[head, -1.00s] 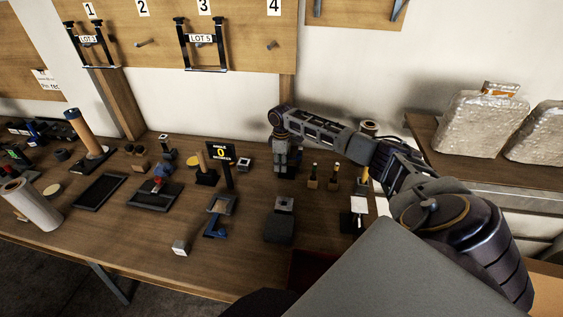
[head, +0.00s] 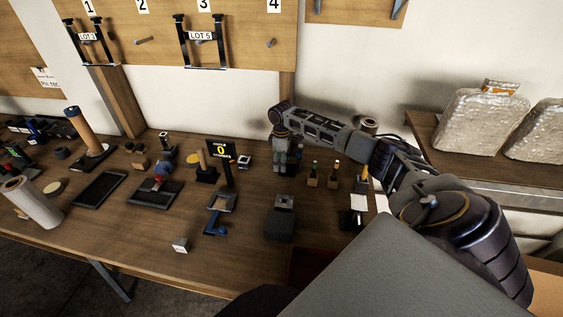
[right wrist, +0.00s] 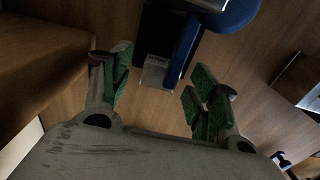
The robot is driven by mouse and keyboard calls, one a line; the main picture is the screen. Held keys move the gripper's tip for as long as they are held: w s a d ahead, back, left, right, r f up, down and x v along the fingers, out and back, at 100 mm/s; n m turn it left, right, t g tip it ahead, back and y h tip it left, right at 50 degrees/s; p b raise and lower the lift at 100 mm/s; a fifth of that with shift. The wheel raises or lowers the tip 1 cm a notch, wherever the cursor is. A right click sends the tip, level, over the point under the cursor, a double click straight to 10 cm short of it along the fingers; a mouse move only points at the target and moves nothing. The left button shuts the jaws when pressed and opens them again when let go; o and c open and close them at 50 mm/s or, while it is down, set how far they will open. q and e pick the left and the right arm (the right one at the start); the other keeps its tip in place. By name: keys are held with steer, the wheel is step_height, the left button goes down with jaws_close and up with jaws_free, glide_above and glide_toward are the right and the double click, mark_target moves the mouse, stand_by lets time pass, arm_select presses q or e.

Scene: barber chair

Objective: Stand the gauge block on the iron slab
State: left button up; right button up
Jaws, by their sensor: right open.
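A small pale grey block (head: 180,245), which looks like the gauge block, sits alone near the table's front edge in the head view. A dark grey slab-like block (head: 278,226), perhaps the iron slab, stands to its right with a small metallic piece (head: 284,202) at its back. My right gripper (head: 283,168) points down behind that dark block. In the right wrist view its green-padded fingers (right wrist: 158,92) are apart, with nothing clearly held. A small silvery block (right wrist: 155,72) shows beyond them beside a blue part (right wrist: 185,45); I cannot tell whether it is the gauge block. My left gripper is out of view.
A display reading 0 (head: 221,150) stands left of the right gripper. A blue stand (head: 215,225) is in front of it. Small bottles (head: 313,175) stand close on the right. Black trays (head: 99,188) lie left. Bare tabletop surrounds the pale block.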

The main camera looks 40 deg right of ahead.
step_height(320, 180, up, 12)
stand_by(1.0)
steer(key=shift+s+a+f, duration=0.1)
stand_by(1.1)
